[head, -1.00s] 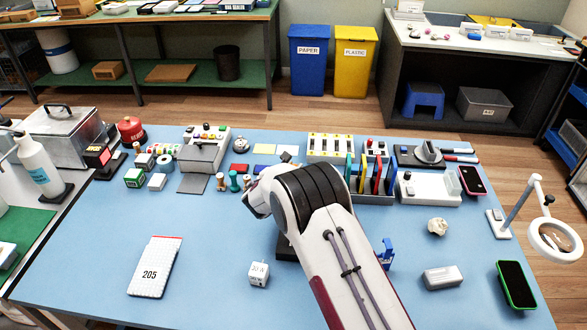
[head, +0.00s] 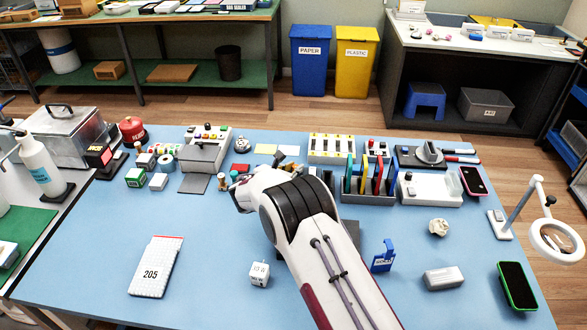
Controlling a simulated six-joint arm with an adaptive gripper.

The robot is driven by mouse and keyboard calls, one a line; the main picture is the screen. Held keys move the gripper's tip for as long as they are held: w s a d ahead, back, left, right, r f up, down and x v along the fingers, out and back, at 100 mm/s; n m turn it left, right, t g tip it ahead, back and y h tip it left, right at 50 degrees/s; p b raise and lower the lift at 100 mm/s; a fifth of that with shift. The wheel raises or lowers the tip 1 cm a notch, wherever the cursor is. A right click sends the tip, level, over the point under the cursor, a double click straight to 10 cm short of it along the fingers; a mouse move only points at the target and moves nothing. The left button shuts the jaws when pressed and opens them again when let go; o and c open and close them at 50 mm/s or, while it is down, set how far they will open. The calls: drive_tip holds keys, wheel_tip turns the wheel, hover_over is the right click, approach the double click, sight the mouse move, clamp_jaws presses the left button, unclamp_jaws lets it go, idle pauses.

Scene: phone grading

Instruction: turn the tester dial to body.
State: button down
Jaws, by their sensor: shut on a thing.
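I cannot make out the tester's dial or its markings for sure. A white unit with coloured buttons (head: 207,133) stands at the back left of the blue table. A white unit (head: 432,187) with a small dark knob (head: 409,176) lies at the back right. My arm reaches in from the front, and its white wrist (head: 247,197) ends near the table's middle. My gripper is hidden behind my own arm, so its fingers and anything between them do not show.
A rack of coloured boards (head: 368,196) stands just right of my arm. A blue stand (head: 383,262) and a white cube (head: 260,272) are in front. The white pad marked 205 (head: 157,267) lies at front left. The left middle of the table (head: 110,230) is clear.

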drive_tip(key=c, duration=2)
unclamp_jaws()
drive_tip(key=shift+o, duration=0.2)
drive_tip(key=shift+s, duration=0.1)
drive_tip(key=shift+v, duration=3.7)
drive_tip(key=shift+r, duration=0.1)
